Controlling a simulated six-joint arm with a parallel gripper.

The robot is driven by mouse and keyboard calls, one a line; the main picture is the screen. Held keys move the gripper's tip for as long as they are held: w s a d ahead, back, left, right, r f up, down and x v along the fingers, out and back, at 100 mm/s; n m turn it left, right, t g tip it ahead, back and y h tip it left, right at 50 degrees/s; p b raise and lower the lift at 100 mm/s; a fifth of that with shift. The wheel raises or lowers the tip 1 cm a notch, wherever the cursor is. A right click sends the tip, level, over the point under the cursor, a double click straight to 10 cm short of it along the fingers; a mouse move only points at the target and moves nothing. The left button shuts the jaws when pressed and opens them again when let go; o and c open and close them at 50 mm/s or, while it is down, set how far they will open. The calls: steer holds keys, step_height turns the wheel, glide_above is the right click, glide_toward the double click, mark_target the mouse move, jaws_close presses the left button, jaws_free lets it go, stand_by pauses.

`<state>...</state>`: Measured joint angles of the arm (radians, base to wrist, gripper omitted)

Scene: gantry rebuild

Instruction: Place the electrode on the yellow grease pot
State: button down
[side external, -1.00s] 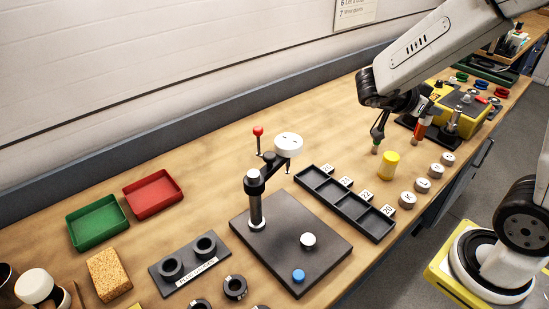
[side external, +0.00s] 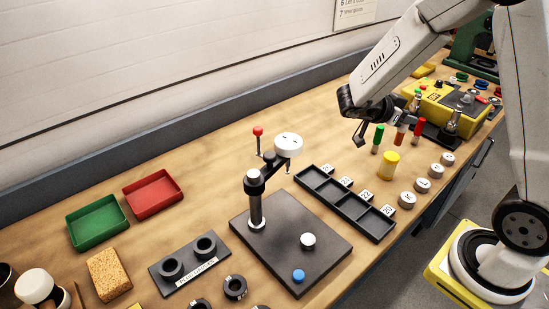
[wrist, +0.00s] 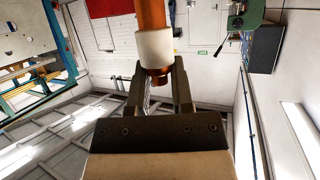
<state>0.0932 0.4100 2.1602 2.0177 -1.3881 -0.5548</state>
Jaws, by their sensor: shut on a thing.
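The electrode is an orange-brown rod (side external: 400,135) in the side view. The wrist view shows the orange rod (wrist: 151,14) with a white collar and a copper-coloured end between the fingers. My gripper (wrist: 159,68) is shut on that copper end; in the side view my gripper (side external: 403,119) is small and its fingers are hard to make out. The electrode hangs roughly upright, behind and slightly right of the yellow grease pot (side external: 388,166) in the picture, apparently apart from it. The pot stands on the bench and does not show in the wrist view.
A green-topped stick (side external: 377,139) and a red-topped stick (side external: 418,134) stand either side of the electrode. Several round grey weights (side external: 422,185) line the right edge. A black compartment tray (side external: 345,203) lies left of the pot. A yellow machine (side external: 440,104) stands behind.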

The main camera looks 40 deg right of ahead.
mark_target(401, 128)
steer(key=shift+w, duration=0.1)
steer(key=shift+w+d+f, duration=0.1)
steer(key=shift+w+f, duration=0.1)
steer(key=shift+f, duration=1.6)
steer(key=shift+f, duration=0.2)
steer(key=c, duration=0.5)
jaws_free()
steer(key=shift+r, duration=0.15)
steer(key=shift+r, duration=0.15)
steer(key=v, duration=1.2)
